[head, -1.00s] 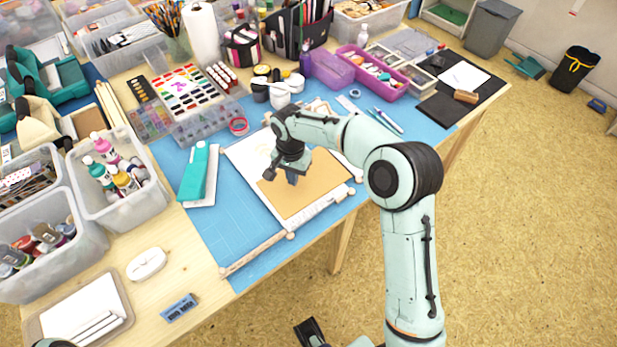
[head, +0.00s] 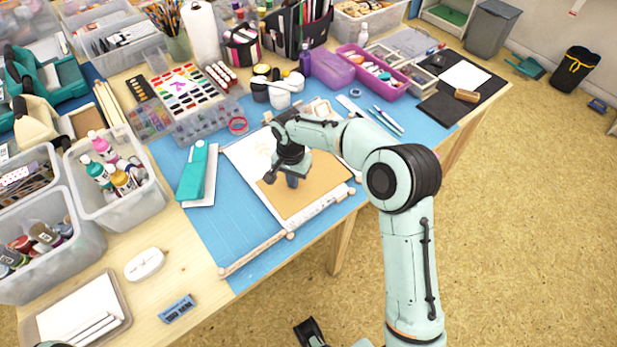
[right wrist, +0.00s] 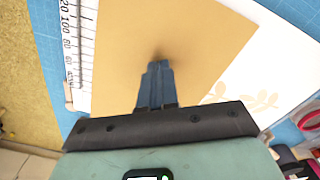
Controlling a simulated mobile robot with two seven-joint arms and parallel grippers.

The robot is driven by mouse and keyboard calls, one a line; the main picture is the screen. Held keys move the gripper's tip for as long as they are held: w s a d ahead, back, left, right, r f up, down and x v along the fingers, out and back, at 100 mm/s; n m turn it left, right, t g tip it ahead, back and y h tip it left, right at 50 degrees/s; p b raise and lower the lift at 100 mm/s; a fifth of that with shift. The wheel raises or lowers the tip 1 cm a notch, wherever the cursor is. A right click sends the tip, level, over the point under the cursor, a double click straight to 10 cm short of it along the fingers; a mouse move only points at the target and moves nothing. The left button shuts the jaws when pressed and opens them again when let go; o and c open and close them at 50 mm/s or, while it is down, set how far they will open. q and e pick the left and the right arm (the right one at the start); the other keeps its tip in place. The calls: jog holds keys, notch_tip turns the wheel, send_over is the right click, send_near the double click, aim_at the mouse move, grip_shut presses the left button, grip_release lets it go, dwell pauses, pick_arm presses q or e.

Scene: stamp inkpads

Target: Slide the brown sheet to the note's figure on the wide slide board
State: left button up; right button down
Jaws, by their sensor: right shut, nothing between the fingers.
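The brown sheet (head: 310,191) lies flat on the white slide board (head: 243,151) on the blue mat; it also fills the middle of the right wrist view (right wrist: 200,50). A ruler scale (right wrist: 78,40) runs along the board's edge beside the sheet, with some printed figures showing. My right gripper (head: 291,181) is shut and empty, its fingertips (right wrist: 157,65) pointing down at the sheet; I cannot tell if they touch it. Pale leaf prints (right wrist: 245,98) show on the white part of the board. I cannot make out the note.
A wooden rail (head: 255,254) lies near the mat's front edge. A teal stapler-like tool (head: 193,172) lies left of the board. Paint trays, tubs (head: 117,180) and a purple bin (head: 380,72) crowd the left and back. The mat left of the board is partly bare.

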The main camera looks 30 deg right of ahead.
aim_at(294, 205)
jog(key=shift+s+a, duration=0.1)
jog(key=shift+s, duration=0.05)
jog(key=shift+s+a+b, duration=0.45)
jog(key=shift+s+b, duration=0.05)
jog(key=shift+s, duration=0.25)
jog(key=shift+s, duration=0.1)
jog(key=shift+s+a+b, duration=0.5)
jog(key=shift+s+b, duration=0.05)
jog(key=shift+s, duration=0.15)
jog(key=shift+s, duration=0.1)
jog(key=shift+s+a+f+b, duration=0.15)
jog(key=shift+s+a+b, duration=0.35)
jog(key=shift+s, duration=0.35)
